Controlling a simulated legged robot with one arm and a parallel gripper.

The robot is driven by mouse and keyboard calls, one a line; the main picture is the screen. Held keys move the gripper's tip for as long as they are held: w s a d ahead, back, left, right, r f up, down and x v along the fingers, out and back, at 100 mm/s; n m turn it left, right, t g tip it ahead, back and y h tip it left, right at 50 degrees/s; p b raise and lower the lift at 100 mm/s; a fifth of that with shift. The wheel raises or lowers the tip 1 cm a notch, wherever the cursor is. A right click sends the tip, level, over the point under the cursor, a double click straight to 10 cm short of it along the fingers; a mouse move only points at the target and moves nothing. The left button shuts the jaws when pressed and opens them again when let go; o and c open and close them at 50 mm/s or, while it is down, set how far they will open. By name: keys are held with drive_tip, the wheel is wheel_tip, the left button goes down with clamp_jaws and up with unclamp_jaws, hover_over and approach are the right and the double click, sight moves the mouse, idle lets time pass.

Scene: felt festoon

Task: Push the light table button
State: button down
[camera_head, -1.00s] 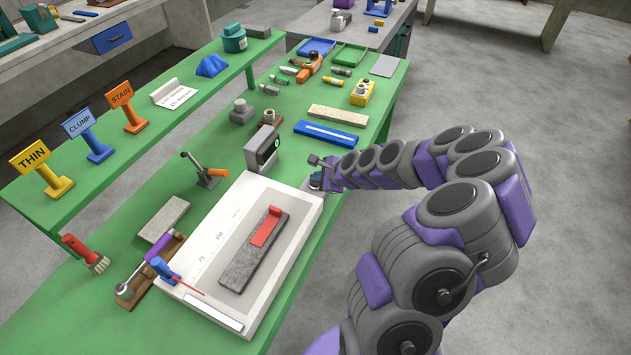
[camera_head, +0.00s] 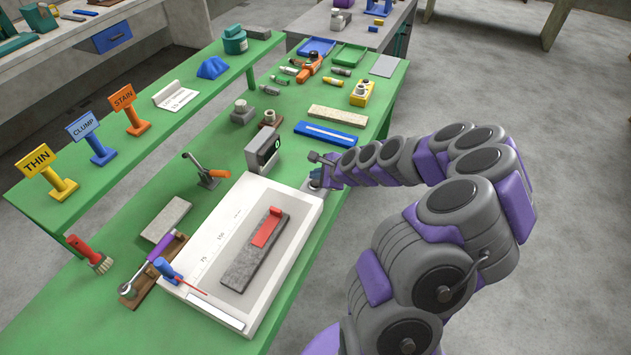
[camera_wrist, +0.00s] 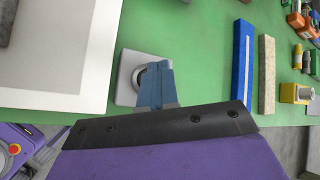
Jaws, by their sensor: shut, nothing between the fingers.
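The light table (camera_head: 212,238) is a white slab on the green bench, with a grey block and a red piece on it. Its button appears to be the round grey knob on a pale square base (camera_head: 313,188), just past the slab's far right corner. In the wrist view the base (camera_wrist: 125,87) shows beside the white slab, with the knob (camera_wrist: 141,77) partly hidden by my fingers. My gripper (camera_wrist: 156,72) is shut and empty, its blue-grey fingers over the knob's right side. I cannot tell whether they touch it. In the head view my gripper (camera_head: 325,172) is small and partly hidden.
A grey meter (camera_head: 262,152) stands at the slab's far edge. A blue bar (camera_head: 326,134) and a beige bar (camera_head: 338,117) lie beyond my gripper. A blue-handled tool (camera_head: 166,269) reaches over the slab's left side.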

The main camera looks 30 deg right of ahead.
sight(317, 184)
drive_tip(key=shift+r, duration=0.1)
wheel_tip(317, 184, up, 5)
drive_tip(key=p, duration=0.4)
drive_tip(key=shift+a, duration=0.1)
idle(0.4)
drive_tip(key=s+a+r+n+g+y, duration=0.1)
drive_tip(key=s+a+r+n+g, duration=0.2)
drive_tip(key=s+a+r+n, duration=0.5)
drive_tip(key=s+a+r+n+g, duration=0.25)
drive_tip(key=s+a+n, duration=0.25)
drive_tip(key=a, duration=0.4)
drive_tip(key=s+r+n+g+h, duration=0.2)
drive_tip(key=s+n, duration=0.3)
drive_tip(key=s, duration=0.8)
drive_tip(key=s+r+n+g+h, duration=0.2)
drive_tip(key=s+r+n+g, duration=0.1)
drive_tip(key=s, duration=0.9)
drive_tip(key=shift+s+d+r+n, duration=0.35)
drive_tip(key=shift+r+n, duration=0.25)
drive_tip(key=shift+n, duration=0.4)
